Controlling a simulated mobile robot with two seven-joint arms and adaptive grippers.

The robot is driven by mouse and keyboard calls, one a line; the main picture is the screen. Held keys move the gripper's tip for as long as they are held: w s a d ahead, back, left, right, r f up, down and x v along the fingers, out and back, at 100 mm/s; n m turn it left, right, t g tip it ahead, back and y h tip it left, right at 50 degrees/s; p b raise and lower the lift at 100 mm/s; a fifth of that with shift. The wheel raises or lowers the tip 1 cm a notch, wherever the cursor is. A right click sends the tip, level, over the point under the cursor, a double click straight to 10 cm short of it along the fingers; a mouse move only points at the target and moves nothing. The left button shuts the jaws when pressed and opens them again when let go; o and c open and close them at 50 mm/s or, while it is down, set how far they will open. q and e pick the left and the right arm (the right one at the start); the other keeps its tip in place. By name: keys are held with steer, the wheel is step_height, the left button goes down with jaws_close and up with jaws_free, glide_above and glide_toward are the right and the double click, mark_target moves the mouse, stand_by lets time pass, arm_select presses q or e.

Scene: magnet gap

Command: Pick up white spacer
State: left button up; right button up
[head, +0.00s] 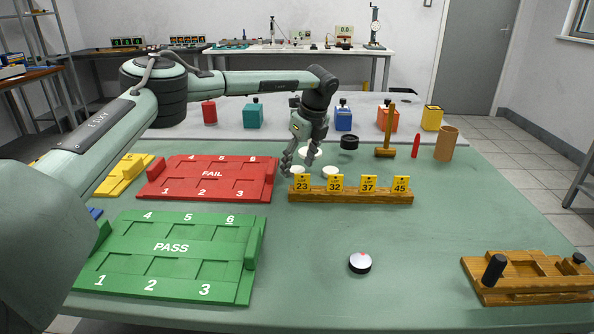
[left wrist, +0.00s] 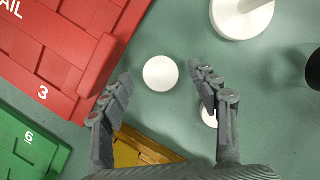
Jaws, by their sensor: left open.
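Several white round pieces lie near the wooden tag rail. One small white disc (head: 297,170) is just behind the rail's left end, and the left wrist view shows a white disc (left wrist: 161,73) between the fingertips, flat on the table. A second small disc (head: 331,172) lies to its right; in the left wrist view a disc (left wrist: 208,117) is mostly hidden by the right-hand finger. I cannot tell which disc is the named spacer. My left gripper (head: 299,163) is open and empty, pointing down above the discs; its fingers also show in the left wrist view (left wrist: 164,88).
The wooden rail (head: 350,197) with yellow lot tags stands close in front. A larger white base (left wrist: 243,15) with a post and a black ring (head: 349,142) are nearby. The red FAIL tray (head: 210,179) and green PASS tray (head: 175,255) lie left. Table right of the rail is clear.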

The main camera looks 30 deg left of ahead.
arm_select(q)
steer(key=shift+f, duration=0.2)
steer(key=shift+c, duration=1)
steer(key=c, duration=0.8)
steer(key=shift+r, duration=0.1)
